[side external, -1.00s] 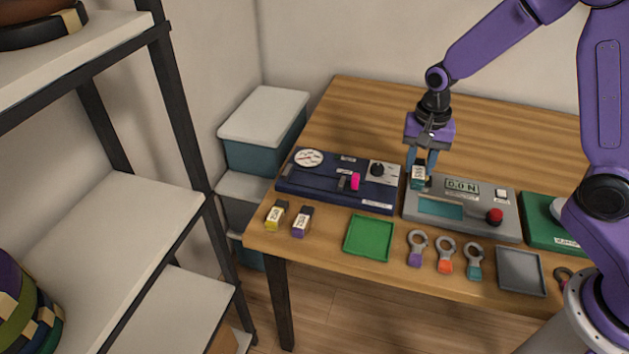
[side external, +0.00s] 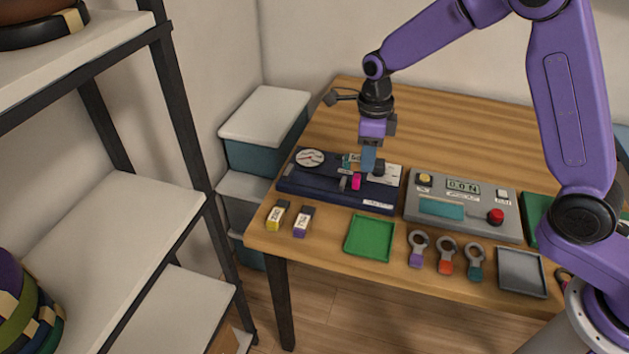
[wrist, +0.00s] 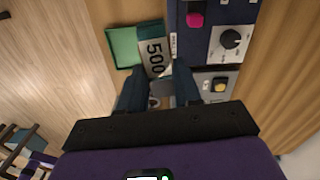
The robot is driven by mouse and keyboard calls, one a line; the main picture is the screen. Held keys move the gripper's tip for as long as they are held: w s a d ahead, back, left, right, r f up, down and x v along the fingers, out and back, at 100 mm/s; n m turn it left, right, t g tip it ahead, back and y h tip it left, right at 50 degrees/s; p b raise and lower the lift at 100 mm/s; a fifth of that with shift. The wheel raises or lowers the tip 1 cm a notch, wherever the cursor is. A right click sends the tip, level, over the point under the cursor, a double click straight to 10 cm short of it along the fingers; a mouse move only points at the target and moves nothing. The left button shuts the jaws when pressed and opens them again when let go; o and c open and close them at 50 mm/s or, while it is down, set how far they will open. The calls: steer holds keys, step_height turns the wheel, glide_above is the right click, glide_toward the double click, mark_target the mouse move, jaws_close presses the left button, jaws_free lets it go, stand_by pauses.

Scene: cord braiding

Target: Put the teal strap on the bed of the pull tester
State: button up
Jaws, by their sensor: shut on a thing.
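The teal strap (wrist: 153,60), with a pale label reading 500, is held between the fingertips of my gripper (wrist: 159,88) in the wrist view. In the side view my gripper (side external: 368,160) is above the navy machine (side external: 300,186), which has a round dial, a dark slot, a pink lever (side external: 356,182) and a knob. The strap shows there only as a small teal patch (side external: 345,160) left of my fingers. It looks raised above the machine; the exact gap cannot be told.
A grey machine (side external: 410,211) with a 0.0 N display and red button stands to the right. Yellow (side external: 277,215) and purple (side external: 303,221) tagged pieces, a green tray (side external: 368,238), several ring-ended pieces and a grey tray (side external: 522,272) line the front. The table behind is clear.

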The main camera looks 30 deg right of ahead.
steer(key=shift+w+a+m, duration=0.15)
steer(key=shift+a+m, duration=0.15)
steer(key=shift+m, duration=0.2)
steer(key=shift+w+a+f, duration=0.1)
steer(key=shift+w+a, duration=0.05)
steer(key=shift+w, duration=0.1)
steer(key=w+a+f, duration=0.3)
steer(key=w+f, duration=0.1)
steer(key=w, duration=0.4)
glide_above(317, 181)
steer(key=f, duration=0.5)
steer(key=shift+s+f, duration=0.1)
steer(key=shift+s, duration=0.1)
steer(key=shift+w+f, duration=0.15)
steer(key=shift+f, duration=1.6)
steer(key=shift+f, duration=0.1)
steer(key=o, duration=1.1)
steer(key=shift+c, duration=0.2)
